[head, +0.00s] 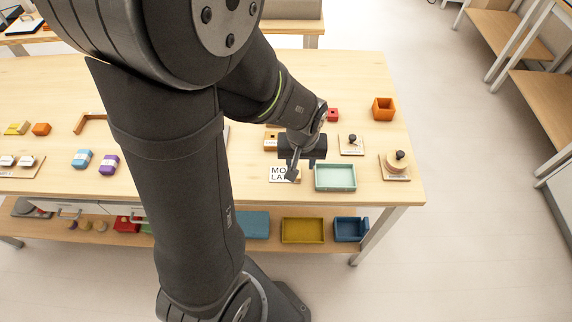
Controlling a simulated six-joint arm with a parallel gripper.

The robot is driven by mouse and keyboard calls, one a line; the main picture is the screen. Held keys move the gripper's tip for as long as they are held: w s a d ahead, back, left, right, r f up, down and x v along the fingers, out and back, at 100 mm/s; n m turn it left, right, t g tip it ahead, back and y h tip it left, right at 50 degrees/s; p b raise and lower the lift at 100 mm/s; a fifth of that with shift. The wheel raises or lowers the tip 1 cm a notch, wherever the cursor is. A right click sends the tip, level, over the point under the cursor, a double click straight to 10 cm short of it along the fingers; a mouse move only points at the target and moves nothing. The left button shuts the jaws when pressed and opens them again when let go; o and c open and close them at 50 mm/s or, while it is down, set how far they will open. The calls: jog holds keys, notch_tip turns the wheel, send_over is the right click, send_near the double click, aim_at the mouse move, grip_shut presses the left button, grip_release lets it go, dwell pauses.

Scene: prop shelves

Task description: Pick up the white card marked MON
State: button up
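A white card (278,174) with black letters lies on the wooden table near its front edge. Its letters show as "MO" above "LA"; the rest is hidden behind my gripper, so I cannot read the full marking. My gripper (296,172) points down over the right part of the card. The view does not show clearly whether its fingers touch the card or are apart.
A pale green tray (335,178) sits just right of the card. Knobbed pieces on boards (351,144) (396,164), an orange box (383,108) and a red block (332,115) stand farther right and behind. Blue (82,158) and purple (108,164) blocks lie left of my arm.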

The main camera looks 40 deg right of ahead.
jog(key=shift+w+d+f, duration=0.15)
jog(key=shift+w+f, duration=0.1)
jog(key=shift+f, duration=0.7)
jog(key=shift+w+d+f, duration=0.15)
jog(key=shift+w+f, duration=0.1)
jog(key=shift+f, duration=0.7)
jog(key=shift+w+d+f, duration=0.15)
jog(key=shift+w+f, duration=0.1)
jog(key=shift+f, duration=0.7)
grip_shut()
